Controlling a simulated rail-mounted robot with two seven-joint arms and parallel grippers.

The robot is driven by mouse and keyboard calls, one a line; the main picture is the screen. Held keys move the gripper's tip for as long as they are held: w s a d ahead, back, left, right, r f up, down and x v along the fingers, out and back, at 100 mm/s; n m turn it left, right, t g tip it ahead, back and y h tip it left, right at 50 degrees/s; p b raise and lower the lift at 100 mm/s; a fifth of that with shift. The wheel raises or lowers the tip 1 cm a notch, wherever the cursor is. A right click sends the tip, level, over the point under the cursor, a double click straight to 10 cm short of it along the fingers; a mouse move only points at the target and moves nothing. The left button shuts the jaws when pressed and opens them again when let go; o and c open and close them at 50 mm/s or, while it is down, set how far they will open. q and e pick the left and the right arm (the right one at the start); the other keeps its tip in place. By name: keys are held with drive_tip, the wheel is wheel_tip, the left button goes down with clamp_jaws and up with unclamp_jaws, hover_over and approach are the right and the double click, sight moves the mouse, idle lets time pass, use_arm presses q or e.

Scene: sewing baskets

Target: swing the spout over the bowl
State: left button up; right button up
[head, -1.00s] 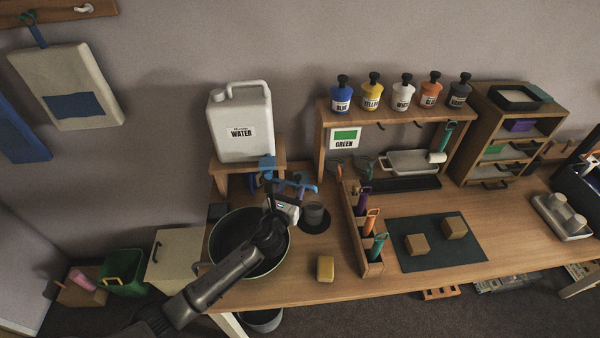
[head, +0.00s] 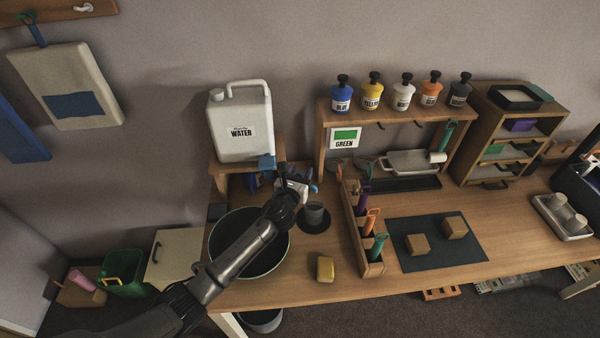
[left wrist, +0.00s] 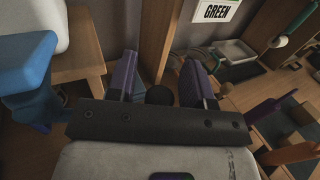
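The blue tap (head: 266,163) is at the front of the white water jug. Its blue body also shows at the left edge of the left wrist view (left wrist: 30,82). Where the spout's outlet points is hard to tell, as my gripper and the stand crowd it. The dark bowl (head: 230,235) stands in front of the jug stand, partly covered by my left arm. My left gripper (head: 298,178) is just right of the tap, behind the bowl's right side. In the left wrist view its purple-padded fingers (left wrist: 160,72) are apart, with nothing seen gripped. My right gripper is out of view.
The white jug (head: 240,125) rests on a wooden stand (head: 220,178). A dark cup (head: 314,213) stands right of the bowl, close to my gripper. The shelf's left post (head: 319,150) is behind my gripper.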

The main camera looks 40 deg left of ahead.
use_arm(q)
clamp_jaws()
idle(0.4)
